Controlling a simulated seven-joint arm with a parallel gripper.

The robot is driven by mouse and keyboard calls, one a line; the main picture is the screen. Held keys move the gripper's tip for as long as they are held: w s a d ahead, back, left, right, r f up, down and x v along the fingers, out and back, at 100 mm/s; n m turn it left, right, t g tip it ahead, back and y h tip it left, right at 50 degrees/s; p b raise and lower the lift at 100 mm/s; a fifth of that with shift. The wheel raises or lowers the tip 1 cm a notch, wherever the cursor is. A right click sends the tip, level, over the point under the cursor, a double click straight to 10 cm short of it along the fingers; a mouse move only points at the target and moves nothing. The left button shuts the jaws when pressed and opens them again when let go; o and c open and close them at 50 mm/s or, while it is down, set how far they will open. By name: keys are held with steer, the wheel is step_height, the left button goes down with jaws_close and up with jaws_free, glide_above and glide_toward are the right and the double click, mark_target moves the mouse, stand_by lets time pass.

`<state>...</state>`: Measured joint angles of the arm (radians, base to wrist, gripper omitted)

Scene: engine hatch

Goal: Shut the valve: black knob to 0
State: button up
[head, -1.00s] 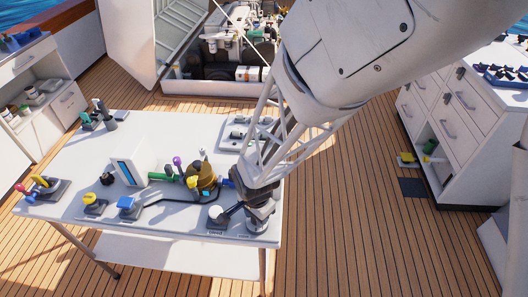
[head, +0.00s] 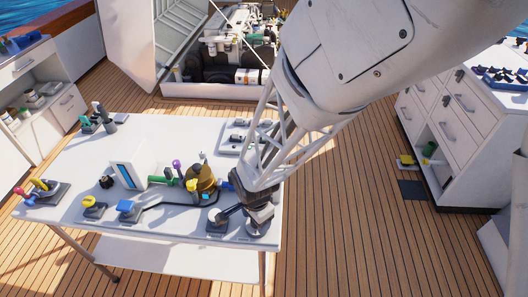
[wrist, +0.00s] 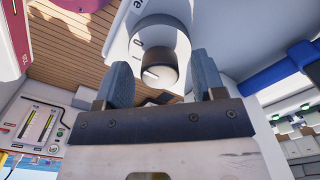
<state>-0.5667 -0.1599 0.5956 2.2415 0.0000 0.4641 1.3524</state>
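The black knob (wrist: 159,68) shows in the wrist view as a dark round cap with a white mark on its face, on a pale round base. My gripper (wrist: 160,62) is open, with one blue-grey finger to the left of the knob and one to the right. Gaps show between the fingers and the knob, and I see no contact. In the head view my gripper (head: 256,212) is over the table's front right corner, and it largely hides the knob.
Wooden deck is clear right of the table.

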steer(key=shift+r, duration=3.9)
steer(key=shift+w+d+r, duration=0.1)
steer(key=shift+d+r, duration=0.2)
steer(key=shift+r, duration=0.05)
steer(key=s+d+r+n+t, duration=0.1)
steer(key=d+r+n, duration=0.3)
steer(key=d+r, duration=1)
steer(key=s+d+r+n+t, duration=0.1)
steer(key=s+d+r+n, duration=0.3)
steer(key=s+d+r, duration=0.4)
steer(key=shift+d+r+n+t, duration=0.2)
steer(key=shift+d+n+t, duration=0.15)
steer(key=shift+d, duration=0.8)
